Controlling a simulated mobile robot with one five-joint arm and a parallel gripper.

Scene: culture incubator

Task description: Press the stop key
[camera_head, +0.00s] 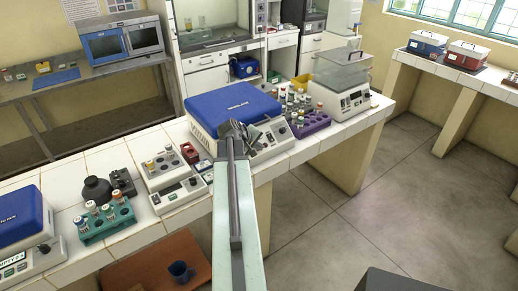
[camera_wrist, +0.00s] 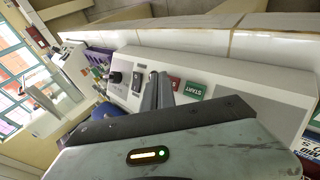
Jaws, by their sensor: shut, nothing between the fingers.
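The blue-lidded device (camera_head: 235,103) stands on the white tiled bench, with its white sloped control panel (camera_head: 272,146) facing me. In the wrist view the panel (camera_wrist: 225,84) shows turned round, with a green START key (camera_wrist: 194,90) and a red key (camera_wrist: 175,83) beside it. The red key is partly hidden by my fingers and its label cannot be read; it is the likely stop key. My gripper (camera_head: 236,130) is at the panel's left part in the head view. In the wrist view my gripper (camera_wrist: 158,79) is shut and empty, its tips beside the red key. Contact cannot be told.
A purple tube rack (camera_head: 312,125) and a clear-lidded bath (camera_head: 341,85) stand right of the device. A small tube heater (camera_head: 172,190) and a teal rack (camera_head: 106,222) stand left. Open floor lies right of the bench.

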